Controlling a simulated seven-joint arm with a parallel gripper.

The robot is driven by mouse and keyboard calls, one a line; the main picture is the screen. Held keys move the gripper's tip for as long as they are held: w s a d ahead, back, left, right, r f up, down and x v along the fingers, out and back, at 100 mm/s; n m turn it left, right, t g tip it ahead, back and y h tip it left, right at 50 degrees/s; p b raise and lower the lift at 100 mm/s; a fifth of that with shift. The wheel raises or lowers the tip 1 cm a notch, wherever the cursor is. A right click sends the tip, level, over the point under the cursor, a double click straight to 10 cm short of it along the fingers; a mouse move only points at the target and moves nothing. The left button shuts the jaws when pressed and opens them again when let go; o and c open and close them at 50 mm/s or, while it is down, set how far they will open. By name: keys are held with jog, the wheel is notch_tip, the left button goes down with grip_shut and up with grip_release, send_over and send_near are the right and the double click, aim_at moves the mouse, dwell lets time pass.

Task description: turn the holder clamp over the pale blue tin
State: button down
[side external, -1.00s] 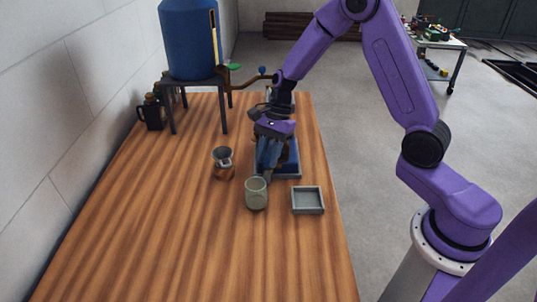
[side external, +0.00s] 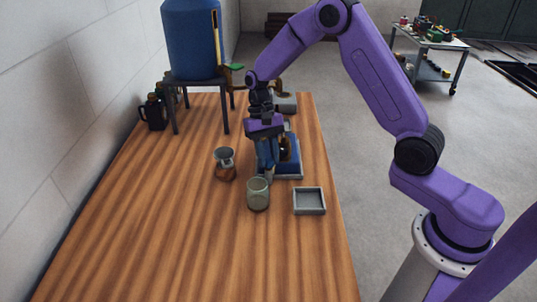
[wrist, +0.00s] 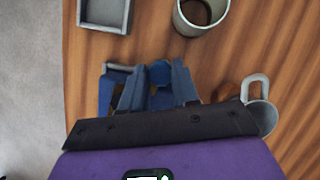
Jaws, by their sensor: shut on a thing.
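My gripper (side external: 267,168) points down at the blue holder (side external: 294,170) on the table. In the wrist view, its fingers (wrist: 158,82) are shut on a small blue part (wrist: 160,72) that I take to be the holder clamp; the fingers hide much of it. A dark, brownish rounded part (side external: 286,148) stands in the holder just right of the gripper. I cannot clearly pick out a pale blue tin. A pale grey-green open pot (side external: 258,194) stands in front of the gripper; the wrist view shows its dark inside (wrist: 197,14).
A grey square tray (side external: 309,201) lies right of the pot. A metal jug with a handle (side external: 224,163) stands to the left. Behind is a blue tank (side external: 190,40) on a dark stand (side external: 198,82). The table's front left is clear.

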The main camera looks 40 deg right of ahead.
jog(key=n+h, duration=0.1)
jog(key=n, duration=0.3)
jog(key=shift+a+n+h, duration=0.15)
jog(key=shift+n+h, duration=0.15)
jog(key=shift+h, duration=0.1)
dwell(0.4)
jog(key=c, duration=0.8)
grip_release()
jog(key=shift+c, duration=0.2)
jog(key=shift+w+r, duration=0.1)
jog(key=shift+r, duration=0.05)
jog(key=v, duration=1.7)
jog(key=shift+w, duration=0.2)
jog(key=shift+a, duration=0.15)
